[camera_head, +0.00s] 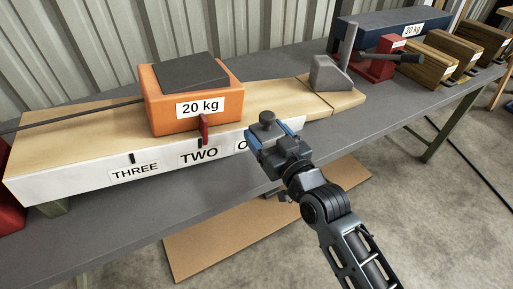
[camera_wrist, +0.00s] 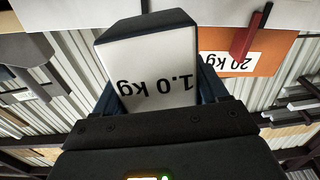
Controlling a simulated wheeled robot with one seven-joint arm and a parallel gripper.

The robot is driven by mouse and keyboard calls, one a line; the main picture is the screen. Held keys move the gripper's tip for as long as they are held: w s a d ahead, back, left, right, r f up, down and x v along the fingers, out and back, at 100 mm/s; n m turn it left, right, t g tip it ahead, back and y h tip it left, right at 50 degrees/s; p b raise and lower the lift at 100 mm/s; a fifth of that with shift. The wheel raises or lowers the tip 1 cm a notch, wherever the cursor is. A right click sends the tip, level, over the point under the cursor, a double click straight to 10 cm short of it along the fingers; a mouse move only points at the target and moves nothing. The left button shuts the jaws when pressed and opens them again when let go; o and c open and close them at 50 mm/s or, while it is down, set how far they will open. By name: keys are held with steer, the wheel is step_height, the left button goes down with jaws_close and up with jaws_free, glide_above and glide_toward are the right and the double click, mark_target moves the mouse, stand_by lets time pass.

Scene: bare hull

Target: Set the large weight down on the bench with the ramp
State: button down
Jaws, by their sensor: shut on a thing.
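In the wrist view the weight (camera_wrist: 145,28) shows a white label reading 1.0 kg, upside down, between my fingers (camera_wrist: 160,100). I hold it in front of the bench's long wooden board, near its right part, partly hiding a label there. The grey bench (camera_head: 120,222) runs across the picture. A grey sloped block (camera_head: 328,76), possibly the ramp, sits near the board's pointed right end. Whether the weight touches anything cannot be told.
An orange 20 kg block (camera_head: 203,108) with a dark plate and a red pointer sits on the wooden board (camera_head: 70,120), marked THREE and TWO. Bench-top front strip is clear.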

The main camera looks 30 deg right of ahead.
steer(key=shift+w+a+f, duration=0.2)
steer(key=shift+a+f, duration=0.1)
steer(key=shift+a, duration=0.3)
steer(key=shift+w+a+f, duration=0.15)
steer(key=shift+a+f, duration=0.1)
steer(key=shift+a, duration=0.3)
steer(key=shift+f, duration=1.95)
steer(key=shift+f, duration=0.1)
steer(key=shift+c, duration=2.4)
jaws_free()
steer(key=shift+f, duration=0.25)
steer(key=o, duration=0.4)
steer(key=shift+o, duration=0.2)
steer(key=shift+r, duration=0.1)
steer(key=shift+r, duration=0.15)
steer(key=s+b, duration=0.1)
steer(key=s, duration=1.1)
